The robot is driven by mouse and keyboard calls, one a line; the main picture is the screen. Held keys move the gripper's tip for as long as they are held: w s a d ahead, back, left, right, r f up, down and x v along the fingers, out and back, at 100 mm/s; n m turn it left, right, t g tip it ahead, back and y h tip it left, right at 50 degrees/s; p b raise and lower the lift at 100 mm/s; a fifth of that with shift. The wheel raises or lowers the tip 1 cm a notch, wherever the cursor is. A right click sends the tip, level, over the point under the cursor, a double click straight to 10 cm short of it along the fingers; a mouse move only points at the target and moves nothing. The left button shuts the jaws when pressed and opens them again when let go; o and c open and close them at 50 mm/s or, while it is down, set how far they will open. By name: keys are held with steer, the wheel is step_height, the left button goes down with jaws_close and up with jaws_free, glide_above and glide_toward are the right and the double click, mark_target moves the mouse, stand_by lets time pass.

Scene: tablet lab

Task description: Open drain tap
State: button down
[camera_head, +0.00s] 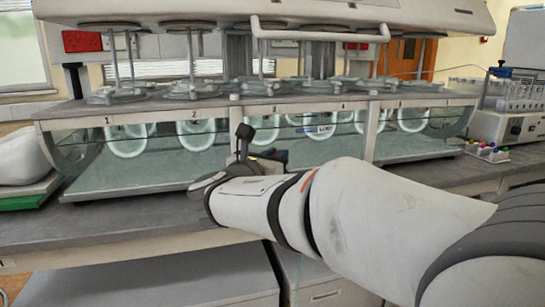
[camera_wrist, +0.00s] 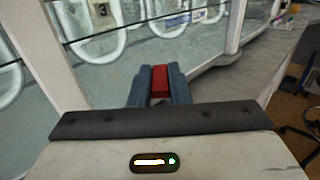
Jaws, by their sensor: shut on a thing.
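The drain tap shows as a small red block (camera_wrist: 159,81) in the wrist view, at the front of the glass-walled bath. My gripper (camera_wrist: 159,72) has its two blue-grey fingers closed on either side of the red block, touching it. In the head view my gripper (camera_head: 272,155) is in front of the bath (camera_head: 135,172), near its middle, mostly behind my own wrist. The tap is hidden there. I cannot tell from these frames how far the tap is turned.
Several glass vessels hang in the bath under a numbered deck (camera_head: 232,112). A tester head (camera_head: 260,12) with a white handle bar (camera_head: 320,36) is above. The grey bench (camera_head: 110,215) runs in front. A device with a tube rack (camera_head: 508,125) stands at right.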

steer(key=shift+s+d+n+t+y, duration=0.15)
steer(key=shift+n+t+y, duration=0.35)
steer(key=shift+n+y, duration=0.3)
steer(key=c, duration=1.4)
jaws_free()
steer(key=shift+o, duration=0.2)
steer(key=p+v, duration=0.1)
steer(key=v, duration=0.6)
steer(key=shift+s, duration=0.3)
